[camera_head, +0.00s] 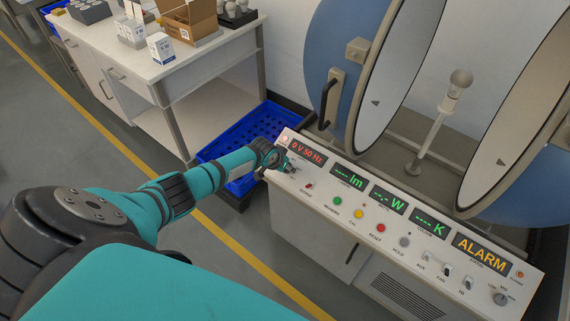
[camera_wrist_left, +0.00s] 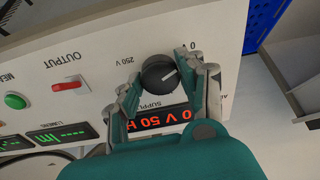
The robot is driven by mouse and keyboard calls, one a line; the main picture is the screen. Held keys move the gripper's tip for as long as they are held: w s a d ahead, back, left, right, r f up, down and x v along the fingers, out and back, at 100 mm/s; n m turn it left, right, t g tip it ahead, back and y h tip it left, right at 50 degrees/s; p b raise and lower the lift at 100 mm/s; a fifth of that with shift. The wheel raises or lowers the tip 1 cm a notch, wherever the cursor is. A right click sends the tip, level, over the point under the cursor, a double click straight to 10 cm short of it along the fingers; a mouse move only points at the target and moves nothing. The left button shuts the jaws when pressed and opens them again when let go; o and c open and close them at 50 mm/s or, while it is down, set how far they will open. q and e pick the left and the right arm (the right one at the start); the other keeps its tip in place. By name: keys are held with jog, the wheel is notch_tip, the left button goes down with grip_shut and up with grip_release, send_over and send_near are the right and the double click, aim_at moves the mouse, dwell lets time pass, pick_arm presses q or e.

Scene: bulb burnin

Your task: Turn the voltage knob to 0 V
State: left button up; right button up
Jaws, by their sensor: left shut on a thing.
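The voltage knob (camera_wrist_left: 160,72) is a round dark knob on the white panel, labelled SUPPLY, with a 0 mark on one side and a 250 V mark on the other. Its pale pointer line points to the right in the left wrist view, towards the 0 side. My left gripper (camera_wrist_left: 170,80) is shut on the knob, one finger on each side. In the head view my left gripper (camera_head: 283,163) is at the console's left end and hides the knob. The supply display (camera_head: 308,151) reads 0 V 50 Hz. My right gripper is not in view.
The console (camera_head: 330,208) carries a red OUTPUT switch (camera_wrist_left: 68,86), several coloured buttons and green displays. An ALARM display (camera_head: 481,250) is lit orange. An open blue-and-white sphere (camera_head: 385,75) with a bulb (camera_head: 461,78) stands behind. A blue crate (camera_head: 235,150) lies close to my left arm.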

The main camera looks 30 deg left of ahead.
pick_arm(q)
jog(key=shift+n, duration=0.6)
jog(key=o, duration=1.2)
jog(key=v, duration=1.2)
jog(key=shift+f, duration=0.1)
